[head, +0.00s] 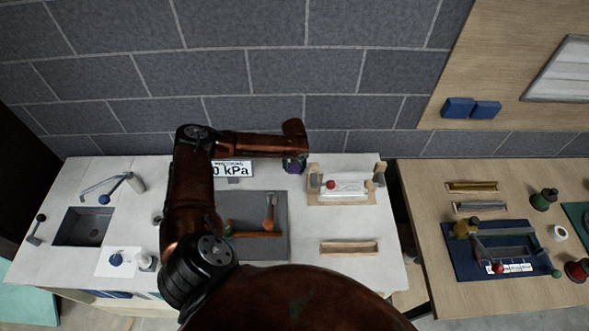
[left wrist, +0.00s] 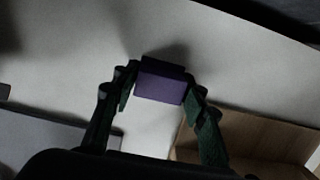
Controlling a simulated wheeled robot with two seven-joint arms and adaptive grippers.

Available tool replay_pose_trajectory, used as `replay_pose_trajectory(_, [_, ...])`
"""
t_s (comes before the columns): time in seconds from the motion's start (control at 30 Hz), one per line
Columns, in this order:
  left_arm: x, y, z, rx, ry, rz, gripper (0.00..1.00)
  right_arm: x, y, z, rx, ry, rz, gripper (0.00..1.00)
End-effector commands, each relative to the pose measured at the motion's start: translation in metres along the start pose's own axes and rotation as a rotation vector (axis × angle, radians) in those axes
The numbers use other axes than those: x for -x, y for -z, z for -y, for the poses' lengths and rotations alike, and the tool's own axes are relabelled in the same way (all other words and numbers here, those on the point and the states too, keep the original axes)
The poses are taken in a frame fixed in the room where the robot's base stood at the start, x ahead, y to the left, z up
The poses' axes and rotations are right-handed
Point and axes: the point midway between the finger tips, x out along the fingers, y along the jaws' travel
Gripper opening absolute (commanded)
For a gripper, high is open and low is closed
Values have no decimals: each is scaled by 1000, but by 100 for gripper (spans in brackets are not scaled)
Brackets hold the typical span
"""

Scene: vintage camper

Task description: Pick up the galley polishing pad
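A small purple block (left wrist: 160,88) with a dark upper part, which looks like the polishing pad, sits between the two green fingers of my left gripper (left wrist: 161,86) in the left wrist view. The fingers are spread, one on each side of the block; a narrow gap shows at the left finger, and contact at the right finger is unclear. In the head view, the purple block (head: 293,168) shows at the end of my left arm, over the back of the white counter, partly hidden by my left gripper (head: 295,160). My right gripper is not in view.
A wooden stand (head: 341,199) with a red knob is close on the right. A grey mat (head: 260,212) with an orange tool is on the left. A shallow wooden tray (head: 349,248) lies in front. The brick wall (head: 250,75) is behind the counter.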

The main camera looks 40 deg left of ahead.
Motion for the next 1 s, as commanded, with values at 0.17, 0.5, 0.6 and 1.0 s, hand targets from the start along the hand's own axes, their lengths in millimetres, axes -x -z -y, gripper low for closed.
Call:
replay_pose_trajectory(0.17, [0,0,0,0,0,0,26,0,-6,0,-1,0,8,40])
replay_pose_trajectory(0.5, [0,0,0,0,0,0,14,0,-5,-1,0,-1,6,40])
replay_pose_trajectory(0.6, [3,-1,0,0,0,0,14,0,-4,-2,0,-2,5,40])
replay_pose_trajectory(1.0, [72,-12,0,-1,2,3,14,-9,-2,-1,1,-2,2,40])
